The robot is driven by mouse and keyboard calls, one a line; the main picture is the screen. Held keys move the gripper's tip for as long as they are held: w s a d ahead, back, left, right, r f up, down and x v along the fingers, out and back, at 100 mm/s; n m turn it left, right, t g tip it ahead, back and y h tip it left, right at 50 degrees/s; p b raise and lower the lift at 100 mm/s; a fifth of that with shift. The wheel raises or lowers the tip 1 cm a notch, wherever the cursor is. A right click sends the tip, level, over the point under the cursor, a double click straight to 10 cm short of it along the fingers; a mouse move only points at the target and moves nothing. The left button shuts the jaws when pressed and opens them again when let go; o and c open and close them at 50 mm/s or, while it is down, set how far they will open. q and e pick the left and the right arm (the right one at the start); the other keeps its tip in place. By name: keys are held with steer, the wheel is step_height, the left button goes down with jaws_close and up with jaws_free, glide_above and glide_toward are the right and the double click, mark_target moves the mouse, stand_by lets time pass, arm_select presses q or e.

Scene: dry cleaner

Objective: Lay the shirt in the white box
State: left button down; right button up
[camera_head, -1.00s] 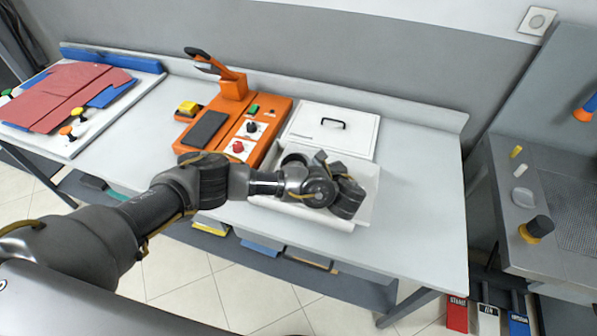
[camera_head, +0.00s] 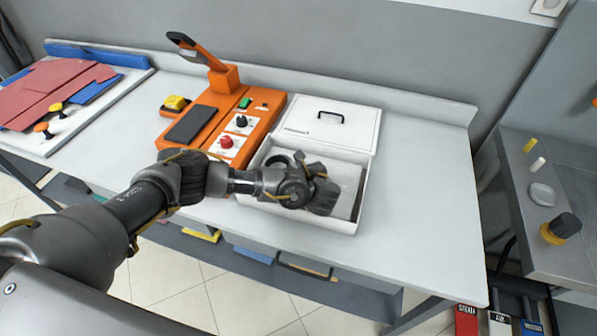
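The white box (camera_head: 336,224) stands open on the table, with its lid (camera_head: 340,118) lying flat behind it. My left gripper (camera_head: 322,190) is over the box, pointing downward, and covers much of the opening. Its fingertips are hidden, so I cannot tell if it is open, shut or holding anything. A flat grey surface shows inside the box at the right; I cannot tell what it is. Flat red pieces (camera_head: 45,90) lie over blue ones on a white board at the far left; I cannot tell whether they are the shirt. My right gripper is not in view.
An orange machine (camera_head: 258,127) with knobs and a raised handle stands directly left of the box. The table (camera_head: 425,190) is clear right of the box. A grey side counter (camera_head: 550,215) at the right holds a black-and-yellow knob (camera_head: 560,229).

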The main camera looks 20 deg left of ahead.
arm_select(q)
steer(key=shift+s+f, duration=0.15)
steer(key=c, duration=1.6)
jaws_free()
steer(key=shift+a, duration=0.1)
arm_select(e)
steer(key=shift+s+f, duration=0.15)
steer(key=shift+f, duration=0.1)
